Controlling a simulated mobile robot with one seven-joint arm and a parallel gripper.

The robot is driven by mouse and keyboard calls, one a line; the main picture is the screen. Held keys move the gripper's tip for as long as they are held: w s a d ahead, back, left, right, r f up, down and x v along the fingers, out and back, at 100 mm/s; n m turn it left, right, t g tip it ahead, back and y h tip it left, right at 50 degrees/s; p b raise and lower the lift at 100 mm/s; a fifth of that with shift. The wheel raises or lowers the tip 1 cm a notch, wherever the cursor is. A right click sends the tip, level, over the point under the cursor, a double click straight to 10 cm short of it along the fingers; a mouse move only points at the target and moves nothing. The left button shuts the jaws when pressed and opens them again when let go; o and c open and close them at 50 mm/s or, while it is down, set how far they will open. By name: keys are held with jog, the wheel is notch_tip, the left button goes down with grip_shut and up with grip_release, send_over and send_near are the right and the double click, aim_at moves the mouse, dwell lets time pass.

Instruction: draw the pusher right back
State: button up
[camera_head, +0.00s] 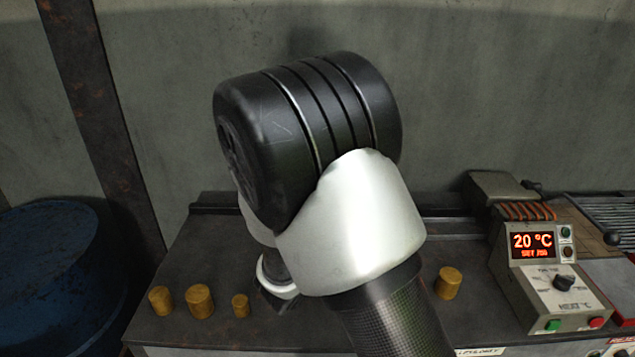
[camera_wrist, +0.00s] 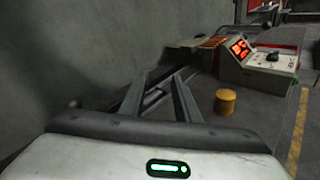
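My gripper (camera_wrist: 159,85) shows in the wrist view as two dark fingers standing apart, with nothing clearly held between them. It is over the back of the bench, pointing along a dark rail (camera_wrist: 153,97) towards the coil heater. A small dark rounded knob (camera_wrist: 73,104) shows left of the fingers; I cannot tell whether it belongs to the pusher. The pusher cannot be made out clearly in either view.
The heater control box (camera_head: 550,270) reads 20 °C, with an orange coil (camera_head: 525,210) behind it. Several brass-coloured billets stand on the bench, one (camera_head: 448,283) right of my arm and one (camera_head: 199,300) to the left. A wall runs behind; a blue drum (camera_head: 50,265) stands left.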

jog(key=w+a+f+n+t+y, duration=0.25)
jog(key=a+f+n+y, duration=0.2)
jog(key=a, duration=0.35)
jog(key=w+a+f+n+t+y, duration=0.1)
jog(key=a+f+n+t+y, duration=0.25)
jog(key=a+n, duration=0.3)
jog(key=shift+m+g, duration=0.4)
jog(key=w+d, duration=0.1)
jog(key=w, duration=0.4)
jog(key=w+d, duration=0.1)
jog(key=w, duration=0.5)
jog(key=w+d, duration=0.1)
jog(key=w, duration=0.4)
jog(key=shift+w+f, duration=0.2)
jog(key=shift+w, duration=0.05)
jog(key=shift+a, duration=0.1)
grip_shut()
